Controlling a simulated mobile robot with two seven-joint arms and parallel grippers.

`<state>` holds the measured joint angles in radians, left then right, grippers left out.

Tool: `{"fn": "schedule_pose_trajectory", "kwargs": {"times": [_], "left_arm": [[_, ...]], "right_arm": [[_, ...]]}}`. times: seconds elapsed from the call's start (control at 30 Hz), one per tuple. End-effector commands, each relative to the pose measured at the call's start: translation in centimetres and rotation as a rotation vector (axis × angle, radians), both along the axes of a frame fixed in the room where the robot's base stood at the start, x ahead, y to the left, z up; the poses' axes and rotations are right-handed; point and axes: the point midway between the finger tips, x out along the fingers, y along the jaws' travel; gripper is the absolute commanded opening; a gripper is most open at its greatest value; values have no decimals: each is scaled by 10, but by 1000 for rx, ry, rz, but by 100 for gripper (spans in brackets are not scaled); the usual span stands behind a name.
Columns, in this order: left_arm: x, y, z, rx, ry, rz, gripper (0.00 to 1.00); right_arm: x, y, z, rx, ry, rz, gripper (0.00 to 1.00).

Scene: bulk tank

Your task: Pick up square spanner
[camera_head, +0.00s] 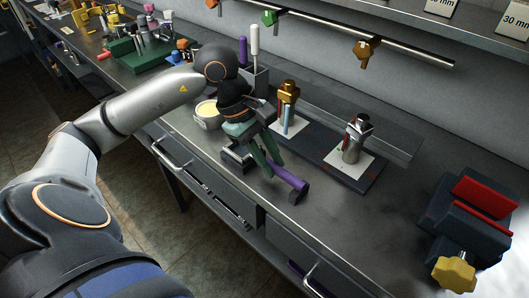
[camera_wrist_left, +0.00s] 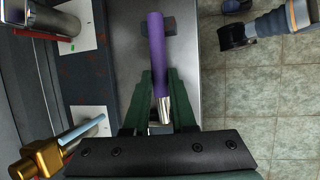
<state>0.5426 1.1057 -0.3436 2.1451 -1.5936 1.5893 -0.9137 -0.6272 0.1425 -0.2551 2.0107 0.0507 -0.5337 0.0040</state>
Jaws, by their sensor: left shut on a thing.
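The square spanner has a purple handle (camera_head: 288,177) and a bright metal shaft, which shows in the left wrist view (camera_wrist_left: 164,108). It lies along the front edge of the bench. My left gripper (camera_head: 270,160), with green fingers, reaches down from above and is shut on the spanner. In the left wrist view its fingers (camera_wrist_left: 162,95) stand on either side of the shaft, near the handle. I cannot tell whether the spanner is clear of its dark supports. The shaft's lower end is partly hidden by the gripper. I do not see my right gripper clearly.
A dark block (camera_head: 236,157) sits left of the fingers. Behind stand a brass fitting (camera_head: 288,92) and a metal fitting (camera_head: 354,140) on a dark board. A pale bowl (camera_head: 207,113) is left; a red-jawed vise (camera_head: 470,218) is right. Bench between is bare.

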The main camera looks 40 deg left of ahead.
Motion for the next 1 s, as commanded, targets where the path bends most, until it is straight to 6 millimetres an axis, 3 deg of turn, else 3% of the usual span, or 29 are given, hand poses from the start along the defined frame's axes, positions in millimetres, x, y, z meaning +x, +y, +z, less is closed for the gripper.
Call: {"fn": "schedule_pose_trajectory", "kwargs": {"times": [0.33, 0.57, 0.83, 1.0], "left_arm": [[1, 0, 7, -1, -3, 1, 0], [1, 0, 36, 0, -8, 0, 0], [-49, -6, 92, 4, -9, -1, 0], [-87, -11, 106, 6, -6, 0, 0]], "right_arm": [[0, 0, 0, -1, 2, 0, 50], [-1, 0, 3, 0, 1, 0, 50], [0, 0, 7, 1, -4, -2, 50], [-1, -1, -3, -1, 2, -2, 50]]}}
